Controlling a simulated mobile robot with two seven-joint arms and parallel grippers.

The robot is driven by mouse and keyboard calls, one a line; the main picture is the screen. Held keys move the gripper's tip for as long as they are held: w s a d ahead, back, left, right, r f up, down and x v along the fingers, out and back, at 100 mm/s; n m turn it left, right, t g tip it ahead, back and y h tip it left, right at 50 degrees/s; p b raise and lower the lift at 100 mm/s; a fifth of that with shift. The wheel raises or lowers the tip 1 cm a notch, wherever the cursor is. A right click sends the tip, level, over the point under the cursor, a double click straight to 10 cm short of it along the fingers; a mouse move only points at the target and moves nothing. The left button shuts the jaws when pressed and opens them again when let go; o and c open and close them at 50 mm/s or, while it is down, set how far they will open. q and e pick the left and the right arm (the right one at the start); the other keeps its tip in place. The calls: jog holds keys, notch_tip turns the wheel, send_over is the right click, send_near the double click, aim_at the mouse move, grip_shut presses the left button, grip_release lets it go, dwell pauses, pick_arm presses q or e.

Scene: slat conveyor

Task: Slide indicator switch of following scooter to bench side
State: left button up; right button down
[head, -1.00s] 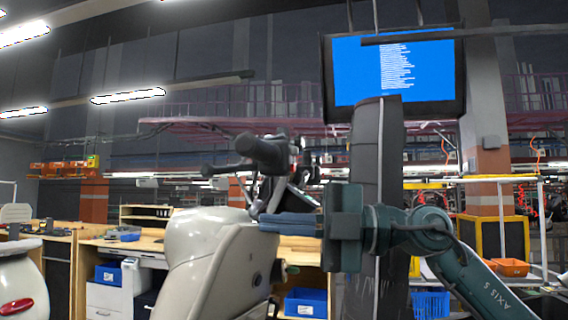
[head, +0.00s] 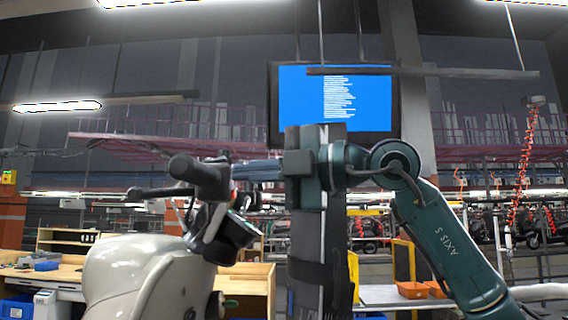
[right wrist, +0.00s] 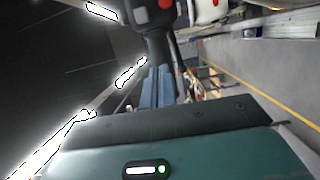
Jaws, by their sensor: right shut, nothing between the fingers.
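The cream scooter (head: 140,275) stands at the lower left of the head view. Its dark handlebar grip (head: 200,175) points towards me, with small red parts beside it. The handlebar (right wrist: 158,35) also shows at the top of the right wrist view, with a grey button and a red one on its dark housing. I cannot make out which part is the indicator switch or its position. My right gripper (head: 240,172) is shut and empty, close to the right of the handlebar. Its blue fingers (right wrist: 158,75) point at the housing; contact cannot be told. My left gripper is out of view.
Wooden benches (head: 245,285) stand behind the scooter, with another bench (head: 45,275) at the left.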

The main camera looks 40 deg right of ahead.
jog(key=shift+x, duration=1.05)
jog(key=w+d+p, duration=0.1)
jog(key=w+d, duration=0.1)
jog(key=shift+w+d, duration=0.1)
jog(key=shift+w, duration=0.2)
jog(key=shift+w+d, duration=0.15)
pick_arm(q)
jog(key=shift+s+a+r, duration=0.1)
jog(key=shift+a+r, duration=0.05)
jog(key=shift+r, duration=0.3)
pick_arm(e)
jog(key=shift+w, duration=0.15)
